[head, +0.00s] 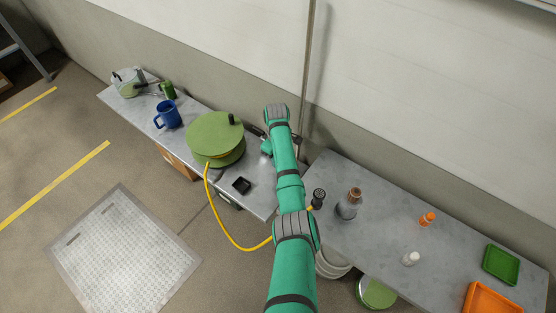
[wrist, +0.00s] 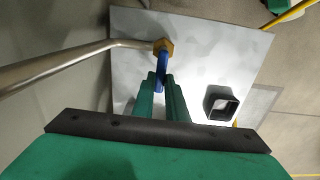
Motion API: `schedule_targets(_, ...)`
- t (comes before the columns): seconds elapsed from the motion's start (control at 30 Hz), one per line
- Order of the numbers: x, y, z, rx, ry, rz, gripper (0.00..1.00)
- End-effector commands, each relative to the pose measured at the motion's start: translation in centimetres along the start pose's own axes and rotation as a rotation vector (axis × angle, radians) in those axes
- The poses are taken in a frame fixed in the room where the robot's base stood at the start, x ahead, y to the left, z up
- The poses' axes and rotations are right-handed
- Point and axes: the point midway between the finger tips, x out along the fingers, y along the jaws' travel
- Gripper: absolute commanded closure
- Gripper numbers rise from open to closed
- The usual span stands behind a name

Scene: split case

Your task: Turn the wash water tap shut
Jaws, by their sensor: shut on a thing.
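The wash water tap has a brass body (wrist: 162,46) at the end of a metal pipe (wrist: 75,60) in the wrist view. Its blue lever (wrist: 162,74) points from the brass body toward my gripper (wrist: 161,88). The two green fingers are shut on the lever, one on each side of it. The lever's lower end is hidden between the fingers. In the head view my green arm covers the tap and most of my gripper. I cannot see whether water runs.
A wall pipe (head: 309,75) comes down behind my arm. A green hose reel (head: 213,137) with a yellow hose (head: 224,228), a blue jug (head: 168,115) and a small black box (head: 241,185) are left of my arm.

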Motion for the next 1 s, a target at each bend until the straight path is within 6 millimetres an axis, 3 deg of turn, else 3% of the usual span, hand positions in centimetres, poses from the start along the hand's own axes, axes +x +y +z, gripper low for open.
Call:
schedule_targets(0.1,0.1,-0.1,0.3,0.003,-0.008,-0.006,1.00)
schedule_targets(0.13,0.1,-0.1,0.3,0.003,-0.008,-0.006,0.83)
schedule_targets(0.2,0.1,-0.1,0.3,0.003,-0.006,-0.005,0.69)
schedule_targets(0.63,-1.0,0.0,0.0,0.000,-0.001,0.000,0.69)
schedule_targets(1.0,-7.6,0.1,0.2,0.003,-0.001,0.000,0.69)
